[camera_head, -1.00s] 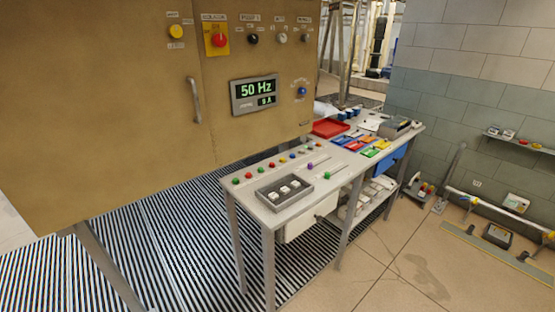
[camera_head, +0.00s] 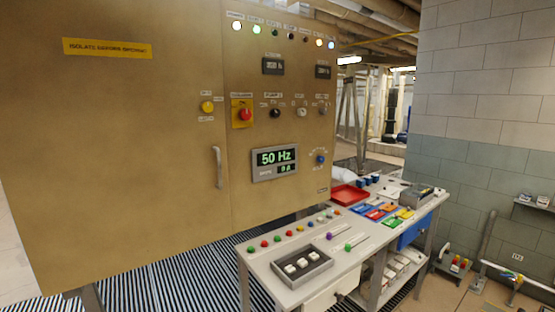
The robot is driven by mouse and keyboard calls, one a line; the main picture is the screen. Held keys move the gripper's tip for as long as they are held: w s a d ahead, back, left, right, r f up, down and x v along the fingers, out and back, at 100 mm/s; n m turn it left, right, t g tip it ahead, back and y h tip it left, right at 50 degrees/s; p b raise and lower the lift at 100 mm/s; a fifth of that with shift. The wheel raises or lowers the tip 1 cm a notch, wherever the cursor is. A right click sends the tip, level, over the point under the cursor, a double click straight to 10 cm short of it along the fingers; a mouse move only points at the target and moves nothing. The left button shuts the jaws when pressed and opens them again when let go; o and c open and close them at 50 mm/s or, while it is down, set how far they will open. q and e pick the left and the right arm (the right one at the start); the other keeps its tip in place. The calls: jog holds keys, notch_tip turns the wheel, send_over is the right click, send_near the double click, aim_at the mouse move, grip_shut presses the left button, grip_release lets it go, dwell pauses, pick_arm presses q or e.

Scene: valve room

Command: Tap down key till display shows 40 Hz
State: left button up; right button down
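The display (camera_head: 275,163) on the tan cabinet front reads 50 Hz in green, with a smaller line below it that looks like 0 A. A dark grey key tray (camera_head: 302,266) sits on the light grey bench, with three white keys (camera_head: 302,262) in a row inside it. The marks on the keys are too small to read, so I cannot tell which is the down key. Neither of my grippers shows in this view.
The bench (camera_head: 276,279) stands in front of and right of the cabinet (camera_head: 130,170). Coloured buttons (camera_head: 288,233) line its back edge. A red tray (camera_head: 350,195) and coloured bins (camera_head: 389,207) stand farther along. A cabinet handle (camera_head: 218,167) projects. A tiled wall (camera_head: 480,130) closes the right side.

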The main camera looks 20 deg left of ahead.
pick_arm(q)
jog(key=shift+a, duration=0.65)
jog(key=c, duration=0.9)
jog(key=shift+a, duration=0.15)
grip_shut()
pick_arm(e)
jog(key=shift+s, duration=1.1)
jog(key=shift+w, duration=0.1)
